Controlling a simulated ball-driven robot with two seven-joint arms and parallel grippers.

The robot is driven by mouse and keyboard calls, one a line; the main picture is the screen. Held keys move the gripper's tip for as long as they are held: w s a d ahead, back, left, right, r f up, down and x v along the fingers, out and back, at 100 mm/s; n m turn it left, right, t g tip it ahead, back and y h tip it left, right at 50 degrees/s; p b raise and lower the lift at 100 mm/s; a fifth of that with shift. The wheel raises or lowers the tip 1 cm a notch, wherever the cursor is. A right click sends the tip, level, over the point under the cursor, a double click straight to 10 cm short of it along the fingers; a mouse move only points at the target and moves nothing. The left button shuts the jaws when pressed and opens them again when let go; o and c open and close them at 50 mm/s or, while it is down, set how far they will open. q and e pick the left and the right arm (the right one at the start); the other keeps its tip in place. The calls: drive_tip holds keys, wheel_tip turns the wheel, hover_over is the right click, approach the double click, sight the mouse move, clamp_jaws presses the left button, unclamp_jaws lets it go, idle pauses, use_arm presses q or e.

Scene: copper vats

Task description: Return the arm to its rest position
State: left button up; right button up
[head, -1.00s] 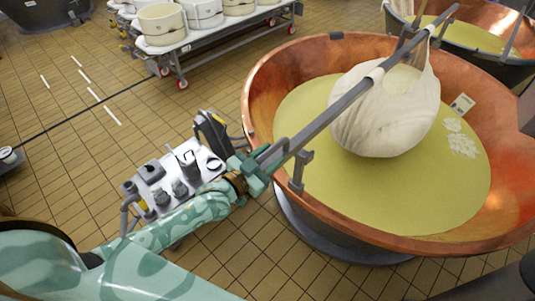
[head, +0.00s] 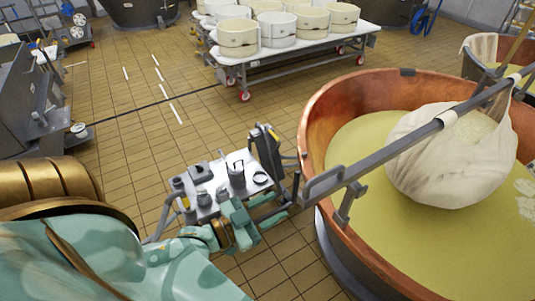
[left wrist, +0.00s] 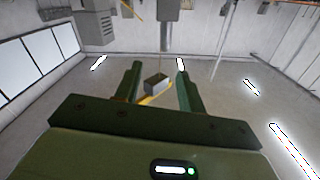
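My left arm comes in from the lower left of the head view. Its teal left gripper (head: 282,204) is open, with nothing between the fingers. It is a short way left of and below the looped end of a long grey bar (head: 392,150), apart from it. The bar rests across the copper vat (head: 318,130) and carries a white cloth bundle (head: 455,170) in the yellow-green liquid. The left wrist view shows the two spread fingers (left wrist: 157,80) pointing up towards the wall and ceiling. My right gripper is not in view.
A small cart (head: 215,185) with grey tools stands beside and behind my left gripper. A wheeled table (head: 290,53) with white moulds is at the back. Grey machinery (head: 35,105) stands at the left. The tiled floor (head: 140,130) between them is clear.

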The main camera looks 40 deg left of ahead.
use_arm(q)
drive_tip(key=shift+s+a, duration=0.1)
drive_tip(key=shift+s, duration=0.3)
